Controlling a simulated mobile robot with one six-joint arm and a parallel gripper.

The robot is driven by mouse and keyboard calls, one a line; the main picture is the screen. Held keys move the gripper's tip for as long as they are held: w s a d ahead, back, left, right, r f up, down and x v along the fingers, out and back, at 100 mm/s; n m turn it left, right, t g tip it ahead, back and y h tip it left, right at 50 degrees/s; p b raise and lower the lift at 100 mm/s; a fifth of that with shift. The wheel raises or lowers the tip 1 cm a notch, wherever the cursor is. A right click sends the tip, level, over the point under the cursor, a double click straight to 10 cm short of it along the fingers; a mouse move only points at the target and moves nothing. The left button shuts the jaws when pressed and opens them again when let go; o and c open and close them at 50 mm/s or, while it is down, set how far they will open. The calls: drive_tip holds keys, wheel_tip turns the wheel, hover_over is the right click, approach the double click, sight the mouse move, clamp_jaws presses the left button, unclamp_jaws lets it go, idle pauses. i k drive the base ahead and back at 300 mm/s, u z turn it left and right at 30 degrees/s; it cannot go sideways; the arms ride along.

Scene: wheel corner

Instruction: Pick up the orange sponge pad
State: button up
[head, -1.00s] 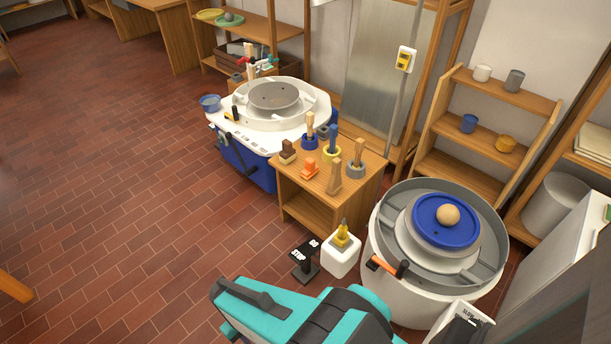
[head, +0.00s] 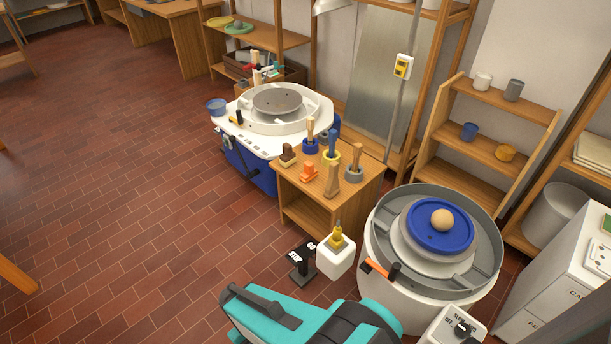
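A small orange piece (head: 308,172), which looks like the orange sponge pad, lies on top of the small wooden table (head: 297,203) between the two pottery wheels. It is near the front left edge, between a brown block-shaped tool (head: 288,155) and a wooden tool (head: 332,180). Nothing covers it from this view. My teal arm shows at the bottom of the picture, well in front of the table. My gripper's fingertips are not in view.
Jars with tools (head: 354,165) stand behind the pad. The right wheel (head: 378,219) holds a blue disc with a clay ball; an orange-ended tool (head: 378,268) lies on its rim. Floor at left is clear.

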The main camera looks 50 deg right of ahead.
sight(311, 173)
drive_tip(key=z, duration=0.1)
drive_tip(key=i, duration=0.95)
drive_tip(key=u, duration=0.05)
